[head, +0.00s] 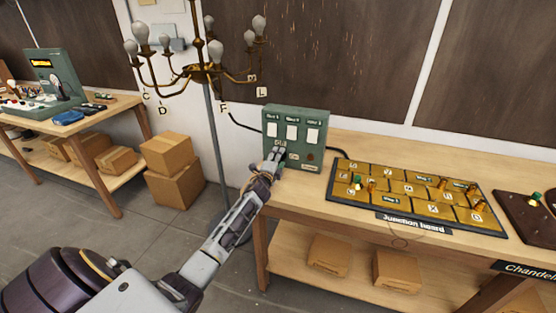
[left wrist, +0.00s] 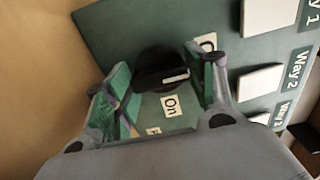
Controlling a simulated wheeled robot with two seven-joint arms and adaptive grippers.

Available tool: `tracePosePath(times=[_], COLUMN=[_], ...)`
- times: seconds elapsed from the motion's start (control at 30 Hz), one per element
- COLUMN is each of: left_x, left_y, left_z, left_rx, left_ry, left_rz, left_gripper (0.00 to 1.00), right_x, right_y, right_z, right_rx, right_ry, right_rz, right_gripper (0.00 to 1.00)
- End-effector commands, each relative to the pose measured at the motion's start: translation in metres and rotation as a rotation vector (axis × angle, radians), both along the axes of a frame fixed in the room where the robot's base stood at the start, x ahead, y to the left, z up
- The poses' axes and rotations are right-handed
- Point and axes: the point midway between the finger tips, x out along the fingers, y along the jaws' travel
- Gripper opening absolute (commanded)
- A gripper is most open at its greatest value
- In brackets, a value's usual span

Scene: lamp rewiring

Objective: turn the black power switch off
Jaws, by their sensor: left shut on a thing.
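The green switch panel (head: 318,118) stands upright on the workbench. In the left wrist view, the black power switch (left wrist: 150,76) is a round knob with a raised bar and a white mark toward the picture's right. An "On" label (left wrist: 170,105) lies just below it there, and another label is partly hidden behind a finger. My left gripper (head: 279,152) is at the lower left of the panel, its green-padded fingers either side of the knob and shut on it. In the head view the gripper hides the switch. My right gripper is not in view.
A junction board (head: 405,192) with yellow tiles lies right of the panel. A brass chandelier (head: 200,72) hangs on a pole left of it. Cardboard boxes (head: 172,153) are stacked on the floor at left. A cable (head: 243,124) runs behind the panel.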

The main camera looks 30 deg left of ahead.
Motion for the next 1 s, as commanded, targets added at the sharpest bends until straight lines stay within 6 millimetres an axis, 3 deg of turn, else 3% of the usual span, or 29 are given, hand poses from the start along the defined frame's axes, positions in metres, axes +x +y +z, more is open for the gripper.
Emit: tracePosePath(times=[0.07, 0.1, 0.27, 0.6, 1.0], left_x=[-0.001, -0.001, 0.0, 0.0, -0.015], left_y=[0.0, 0.0, 0.0, 0.0, -0.003], left_z=[-0.002, -0.002, -0.002, -0.001, -0.001], left_rx=[-0.004, -0.004, -0.003, 0.0, 0.001], left_ry=[0.003, 0.003, 0.002, 0.001, 0.001], left_rz=[0.001, 0.001, 0.001, 0.0, 0.0], left_gripper=[0.31, 0.58, 0.77, 0.77, 0.77], right_x=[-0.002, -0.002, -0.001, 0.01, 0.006], right_y=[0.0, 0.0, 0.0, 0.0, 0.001], right_z=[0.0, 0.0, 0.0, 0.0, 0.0], right_rx=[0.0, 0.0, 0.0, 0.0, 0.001], right_ry=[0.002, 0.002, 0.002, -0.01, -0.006], right_rz=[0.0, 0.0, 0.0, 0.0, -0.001], right_gripper=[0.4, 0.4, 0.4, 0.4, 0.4])
